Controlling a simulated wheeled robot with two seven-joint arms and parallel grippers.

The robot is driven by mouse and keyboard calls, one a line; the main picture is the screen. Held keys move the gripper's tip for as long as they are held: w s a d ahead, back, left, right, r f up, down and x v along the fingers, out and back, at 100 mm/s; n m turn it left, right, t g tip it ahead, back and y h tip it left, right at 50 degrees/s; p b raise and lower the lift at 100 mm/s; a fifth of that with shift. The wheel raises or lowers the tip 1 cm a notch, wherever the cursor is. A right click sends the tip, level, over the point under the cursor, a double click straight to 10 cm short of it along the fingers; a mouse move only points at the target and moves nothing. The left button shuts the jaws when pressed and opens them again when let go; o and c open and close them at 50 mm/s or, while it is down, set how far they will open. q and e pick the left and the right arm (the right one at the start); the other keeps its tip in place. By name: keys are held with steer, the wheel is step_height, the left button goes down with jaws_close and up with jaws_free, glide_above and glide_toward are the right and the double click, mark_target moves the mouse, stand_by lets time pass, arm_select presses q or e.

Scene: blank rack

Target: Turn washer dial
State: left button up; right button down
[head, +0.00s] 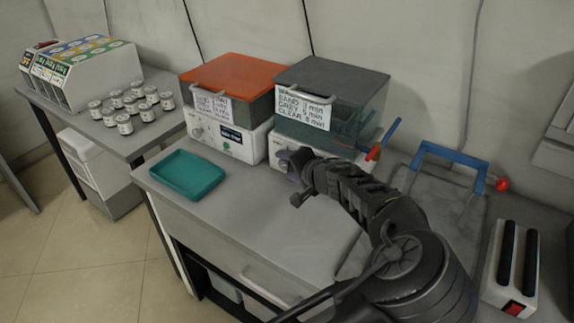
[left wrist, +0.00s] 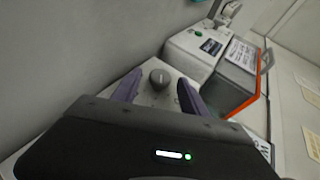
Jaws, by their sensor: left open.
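Two white washers stand side by side on the grey counter, the left one with an orange lid (head: 235,76) and the right one with a grey lid (head: 333,78). The right washer's front (head: 277,155) is partly hidden behind my left gripper (head: 298,183). In the left wrist view, a round grey dial (left wrist: 159,79) on a white panel shows between the two purple fingers of my left gripper (left wrist: 159,92). The fingers are open, one on each side of the dial, with visible gaps. The left washer has its own dial (head: 197,132) and a green button (head: 226,144). My right gripper is not in view.
A teal tray (head: 187,175) lies on the counter in front of the left washer. A blue-handled frame (head: 450,156) and a white device with black slots (head: 510,267) stand to the right. Several small jars (head: 124,123) sit on the left table.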

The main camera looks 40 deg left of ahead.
arm_select(q)
steer(key=v, duration=0.7)
steer(key=shift+r, duration=0.1)
steer(key=shift+s, duration=0.15)
